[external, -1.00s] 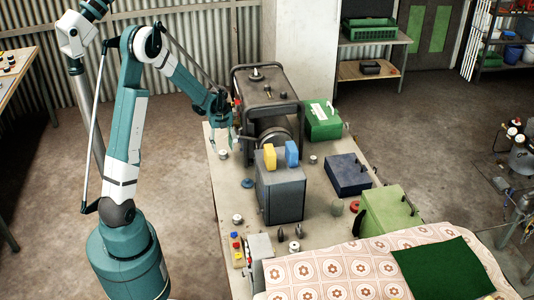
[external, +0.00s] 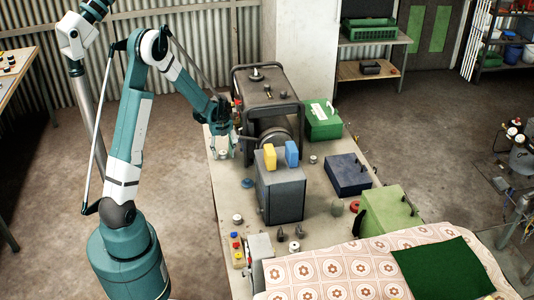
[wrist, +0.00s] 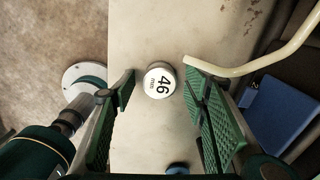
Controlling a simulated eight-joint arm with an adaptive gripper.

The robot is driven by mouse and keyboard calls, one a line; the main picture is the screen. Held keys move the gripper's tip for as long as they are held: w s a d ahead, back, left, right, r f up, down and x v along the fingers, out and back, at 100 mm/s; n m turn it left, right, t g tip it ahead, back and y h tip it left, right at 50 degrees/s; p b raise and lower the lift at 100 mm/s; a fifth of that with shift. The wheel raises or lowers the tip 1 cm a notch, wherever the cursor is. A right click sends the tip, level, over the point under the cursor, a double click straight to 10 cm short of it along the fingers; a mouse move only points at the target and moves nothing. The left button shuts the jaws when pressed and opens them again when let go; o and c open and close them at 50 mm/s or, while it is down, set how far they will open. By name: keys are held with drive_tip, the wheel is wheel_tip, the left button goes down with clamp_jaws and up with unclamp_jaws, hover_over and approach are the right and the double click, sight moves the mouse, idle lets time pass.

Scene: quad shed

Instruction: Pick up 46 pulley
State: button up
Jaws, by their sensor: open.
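The 46 pulley (wrist: 158,84) is a small round piece with a white top marked "46 mm". It stands on the table top in the wrist view. My gripper (wrist: 159,79) is open, with one green ribbed finger on each side of the pulley in that picture. I see no clear contact between the fingers and the pulley. In the external view my gripper (external: 222,150) is low over the table's left edge, beside the dark framed machine, and it hides most of the pulley there.
The dark machine (external: 270,100) with a tube frame stands close on the right. A grey box (external: 280,195) with yellow and blue blocks stands nearer the camera. A blue disc (external: 247,183) and another small pulley (external: 238,219) lie along the left side of the table (external: 228,200).

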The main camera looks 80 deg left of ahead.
sight(223, 152)
drive_tip(key=c, duration=1)
drive_tip(key=shift+r+p, duration=0.55)
drive_tip(key=shift+r, duration=4.5)
